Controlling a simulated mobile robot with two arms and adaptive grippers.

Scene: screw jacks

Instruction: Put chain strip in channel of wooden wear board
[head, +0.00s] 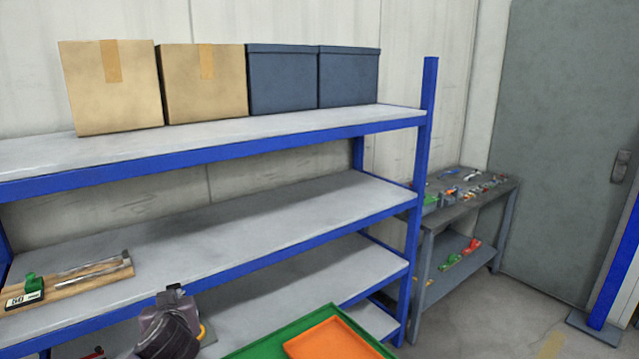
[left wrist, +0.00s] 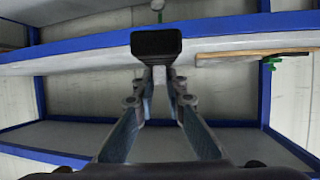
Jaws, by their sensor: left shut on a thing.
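The wooden wear board (head: 75,285) lies on the middle shelf at the left of the head view. A thin grey metal strip (head: 95,268) lies along its top; I cannot tell whether this is the chain strip. Part of the board (left wrist: 240,54) also shows at the upper right of the left wrist view. My left gripper (left wrist: 158,80) is shut on a dark, blocky piece (left wrist: 156,43) with a pale part under it, apart from the board. I cannot tell whether the dark piece is the chain strip. My right gripper is not in view.
A green clip (head: 33,283) and a tag marked 50 (head: 24,299) are at the board's left end. Boxes stand on the top shelf. A green tray (head: 265,345) with an orange one (head: 335,340) is at the bottom. The middle shelf (head: 270,225) is clear right of the board.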

